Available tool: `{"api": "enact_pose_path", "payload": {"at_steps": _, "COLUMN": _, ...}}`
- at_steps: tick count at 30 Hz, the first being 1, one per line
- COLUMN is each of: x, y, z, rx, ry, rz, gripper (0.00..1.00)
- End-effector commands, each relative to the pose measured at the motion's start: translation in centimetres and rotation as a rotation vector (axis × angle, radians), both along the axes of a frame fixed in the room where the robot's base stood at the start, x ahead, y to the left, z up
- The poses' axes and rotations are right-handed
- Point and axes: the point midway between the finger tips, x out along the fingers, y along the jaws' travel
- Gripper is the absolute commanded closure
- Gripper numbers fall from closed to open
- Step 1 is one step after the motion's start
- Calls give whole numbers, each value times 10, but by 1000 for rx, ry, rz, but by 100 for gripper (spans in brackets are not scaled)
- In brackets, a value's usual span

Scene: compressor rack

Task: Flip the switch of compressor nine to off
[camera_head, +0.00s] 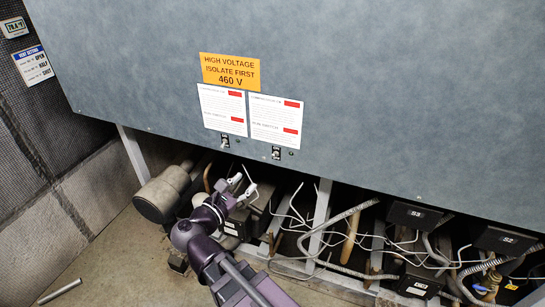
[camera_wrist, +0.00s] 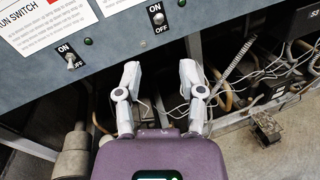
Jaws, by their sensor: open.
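Two toggle switches sit on the lower edge of the grey panel. The left switch (camera_head: 225,141) also shows in the wrist view (camera_wrist: 72,60), and the right switch (camera_head: 276,153) shows there too (camera_wrist: 158,18). Both carry ON above and OFF below. I cannot tell their lever positions surely. The white label sheets above the switches (camera_head: 222,110) are too small to read for compressor numbers. My gripper (camera_head: 243,186) is open and empty, below the panel edge and apart from both switches. In the wrist view its fingertips (camera_wrist: 160,75) are spread, below the right switch.
A yellow 460 V sign (camera_head: 230,72) is on the panel (camera_head: 400,90). Beneath it are a grey cylinder (camera_head: 165,195), loose cables (camera_head: 340,220), black boxes (camera_head: 413,214) and metal struts (camera_head: 319,222). A small green lamp (camera_wrist: 88,41) is beside the left switch.

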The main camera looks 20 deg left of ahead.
Motion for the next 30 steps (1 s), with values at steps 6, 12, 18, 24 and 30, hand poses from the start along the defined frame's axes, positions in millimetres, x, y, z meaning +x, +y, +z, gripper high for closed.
{"api": "enact_pose_path", "payload": {"at_steps": 6, "x": 17, "y": -5, "z": 0, "rx": 0, "ry": 0, "rz": -2, "gripper": 49}}
{"api": "enact_pose_path", "payload": {"at_steps": 12, "x": 39, "y": -12, "z": 0, "rx": 0, "ry": 0, "rz": -2, "gripper": 49}}
{"api": "enact_pose_path", "payload": {"at_steps": 18, "x": 62, "y": -19, "z": 0, "rx": 0, "ry": 0, "rz": -2, "gripper": 49}}
{"api": "enact_pose_path", "payload": {"at_steps": 24, "x": 84, "y": -26, "z": 0, "rx": 1, "ry": 0, "rz": -1, "gripper": 49}}
{"api": "enact_pose_path", "payload": {"at_steps": 30, "x": 106, "y": -33, "z": 0, "rx": 1, "ry": 0, "rz": -1, "gripper": 49}}
